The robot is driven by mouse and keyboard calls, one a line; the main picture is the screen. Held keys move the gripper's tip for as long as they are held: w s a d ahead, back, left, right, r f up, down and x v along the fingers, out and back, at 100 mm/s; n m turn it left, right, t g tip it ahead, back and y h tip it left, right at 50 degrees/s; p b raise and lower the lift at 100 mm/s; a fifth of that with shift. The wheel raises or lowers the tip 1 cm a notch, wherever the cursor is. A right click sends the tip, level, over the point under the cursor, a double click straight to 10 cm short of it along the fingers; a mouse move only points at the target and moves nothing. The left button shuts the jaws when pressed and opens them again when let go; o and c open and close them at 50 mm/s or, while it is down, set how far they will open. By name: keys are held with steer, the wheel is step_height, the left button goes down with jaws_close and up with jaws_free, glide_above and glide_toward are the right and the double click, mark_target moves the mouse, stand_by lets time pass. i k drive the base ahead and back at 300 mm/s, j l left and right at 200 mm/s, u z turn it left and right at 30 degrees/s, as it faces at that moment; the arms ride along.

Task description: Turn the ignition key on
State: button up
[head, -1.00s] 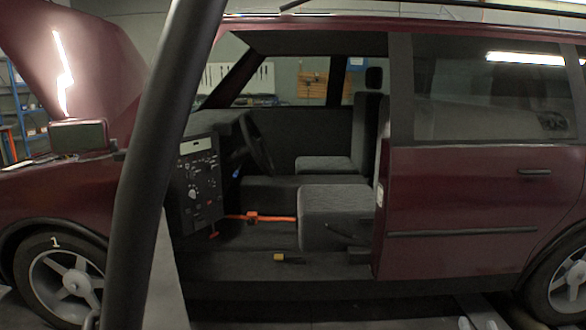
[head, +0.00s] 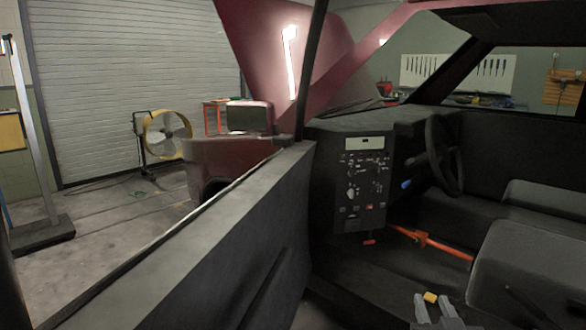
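The ignition key cannot be made out for certain in the head view. A small blue part (head: 407,184) sticks out between the dashboard panel and the steering wheel (head: 442,155); I cannot tell whether it is the key. The dark dashboard panel (head: 362,187) carries several small knobs and switches, and a small red part (head: 369,241) hangs at its lower edge. My gripper (head: 433,303) shows at the bottom right, well below and in front of the panel. Its two grey fingers are apart. A small yellow piece (head: 431,297) shows between the fingertips; it seems to lie beyond them.
The open car door (head: 215,255) stands to the left of the cabin opening. The grey front seat (head: 525,260) is at the right. A yellow fan (head: 168,135) stands farther off on the garage floor.

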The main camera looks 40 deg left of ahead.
mark_target(350, 172)
steer(key=i+j+u, duration=0.25)
steer(key=i+u, duration=0.2)
steer(key=i, duration=0.4)
steer(key=i+l+u, duration=0.1)
steer(key=i+u, duration=0.3)
steer(key=i, duration=0.5)
steer(key=i+z, duration=0.15)
steer(key=i, duration=0.25)
